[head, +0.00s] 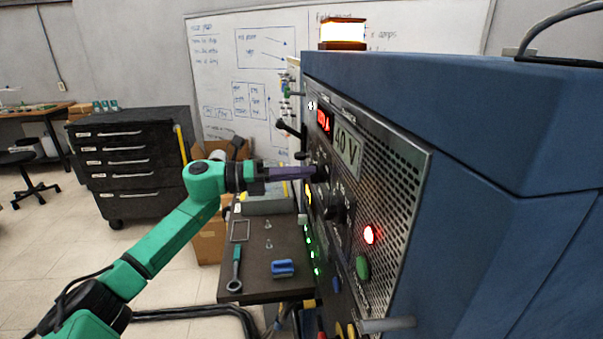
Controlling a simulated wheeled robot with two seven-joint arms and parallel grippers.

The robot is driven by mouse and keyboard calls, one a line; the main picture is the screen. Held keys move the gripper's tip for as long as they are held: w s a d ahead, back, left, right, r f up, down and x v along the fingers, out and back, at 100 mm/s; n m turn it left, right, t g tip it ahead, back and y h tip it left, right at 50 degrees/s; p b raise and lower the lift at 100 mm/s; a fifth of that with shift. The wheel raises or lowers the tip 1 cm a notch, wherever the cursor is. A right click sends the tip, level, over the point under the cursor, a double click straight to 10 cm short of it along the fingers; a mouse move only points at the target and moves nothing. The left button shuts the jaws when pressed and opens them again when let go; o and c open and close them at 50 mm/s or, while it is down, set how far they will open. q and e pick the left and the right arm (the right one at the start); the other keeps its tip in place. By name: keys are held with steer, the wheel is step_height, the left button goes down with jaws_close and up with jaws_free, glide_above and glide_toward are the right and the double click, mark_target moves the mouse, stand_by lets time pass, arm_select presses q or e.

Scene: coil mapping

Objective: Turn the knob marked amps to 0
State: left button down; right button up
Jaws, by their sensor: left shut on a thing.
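The blue power cabinet has a grey front panel (390,185) seen at a steep angle. On it are a lit red display (324,122) ending in A, its digits hard to read, and a pale display reading 40 V (347,147). My left gripper (310,172) reaches the panel from the left and is shut on a dark upper knob (322,173) below the displays. The fingers hide most of this knob, so its pointer and marking cannot be read. A second black knob (336,209) sits just below, clear of the gripper. My right gripper is out of view.
A red lamp (369,234) and a green button (362,268) are lower on the panel. A dark bench (260,262) with a wrench (236,268) and a blue item (282,268) stands below my left arm. A drawer cabinet (128,160) stands behind.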

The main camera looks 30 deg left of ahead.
arm_select(q)
steer(key=shift+f+n+p, duration=0.1)
steer(key=shift+n+p, duration=1.2)
steer(key=shift+n, duration=2.8)
steer(key=c, duration=0.9)
jaws_free()
steer(key=shift+o, duration=0.2)
steer(key=shift+f, duration=0.1)
steer(key=shift+a, duration=0.1)
